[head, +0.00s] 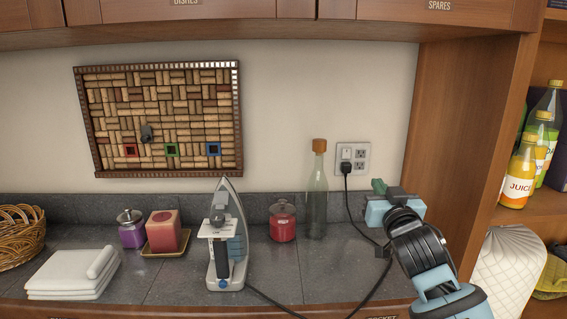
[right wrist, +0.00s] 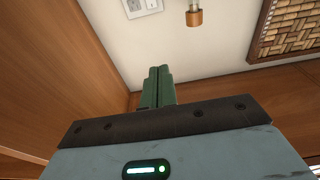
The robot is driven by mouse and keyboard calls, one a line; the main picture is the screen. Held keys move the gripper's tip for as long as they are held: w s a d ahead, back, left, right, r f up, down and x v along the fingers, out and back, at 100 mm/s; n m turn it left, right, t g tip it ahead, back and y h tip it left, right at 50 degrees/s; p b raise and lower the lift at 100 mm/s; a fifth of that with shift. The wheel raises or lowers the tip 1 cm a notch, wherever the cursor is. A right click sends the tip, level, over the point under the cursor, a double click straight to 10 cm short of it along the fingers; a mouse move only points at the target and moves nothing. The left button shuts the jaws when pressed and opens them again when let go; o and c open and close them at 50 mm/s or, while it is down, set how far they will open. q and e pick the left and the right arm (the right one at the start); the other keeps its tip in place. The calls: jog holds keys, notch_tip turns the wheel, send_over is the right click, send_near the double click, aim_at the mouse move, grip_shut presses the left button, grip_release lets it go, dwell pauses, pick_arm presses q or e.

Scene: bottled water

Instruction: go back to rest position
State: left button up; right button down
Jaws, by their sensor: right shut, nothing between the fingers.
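My right arm comes in from the lower right in the head view. Its gripper (head: 380,187) is raised over the right end of the counter, with green fingers pointing away toward the back wall. In the right wrist view the fingers (right wrist: 157,86) are together and empty. A clear glass bottle (head: 317,205) with a cork-coloured top stands upright at the back of the counter, left of the gripper and apart from it. Its top also shows in the right wrist view (right wrist: 194,17). My left gripper is not in view.
The grey counter (head: 180,283) holds an iron (head: 227,255) with its cord, a red jar (head: 282,222), a candle (head: 163,232), folded towels (head: 72,273) and a basket (head: 20,236). A wooden side panel (head: 462,130) and juice shelf stand right. An outlet (head: 353,158) is behind.

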jog(key=s+f+g, duration=0.2)
jog(key=s+f, duration=0.3)
jog(key=f, duration=0.6)
jog(key=s+a+f+n+g+y, duration=0.15)
jog(key=s+f, duration=0.35)
jog(key=f, duration=0.6)
jog(key=s+f+g, duration=0.2)
jog(key=s+f, duration=0.4)
jog(key=f, duration=0.5)
jog(key=s+f+g, duration=0.2)
jog(key=s+f, duration=0.6)
jog(key=s, duration=0.5)
jog(key=s+f+g, duration=0.2)
jog(key=s+f, duration=0.5)
jog(key=s, duration=0.7)
jog(key=shift+d+f, duration=0.3)
jog(key=shift+f, duration=0.1)
jog(key=shift+g, duration=0.25)
